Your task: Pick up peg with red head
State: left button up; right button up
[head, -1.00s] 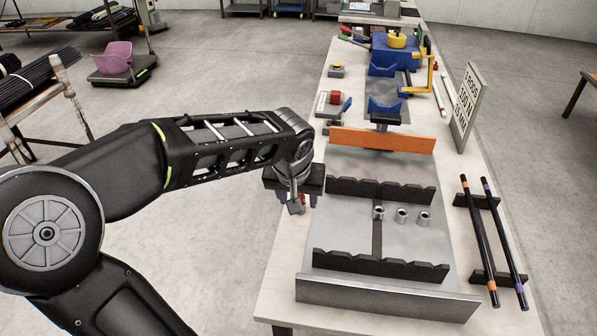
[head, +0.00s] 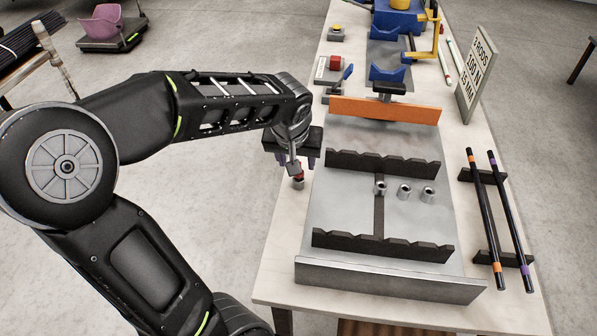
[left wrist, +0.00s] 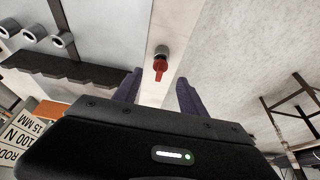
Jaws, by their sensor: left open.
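The peg with the red head (head: 298,176) stands on the table at the left side of the metal fixture, its grey lower part on the tabletop. It also shows in the left wrist view (left wrist: 160,65), with the red head toward me and the grey part beyond. My left gripper (head: 296,161) is open, with its purple fingers pointing down just above and behind the peg in the head view. In the left wrist view, the peg lies beyond the open fingertips (left wrist: 159,78), in line with the gap between them. The gripper appears empty. My right gripper is not in view.
The metal fixture (head: 345,220), with dark notched bars and several grey sleeves (head: 404,191), stands close right of the peg. An orange board (head: 385,110) crosses its far end. Two black rods (head: 483,220) lie on supports at the right. The table's left edge is near the peg.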

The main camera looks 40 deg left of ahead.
pick_arm(q)
jog(key=shift+x, duration=2.6)
jog(key=shift+c, duration=0.6)
grip_shut()
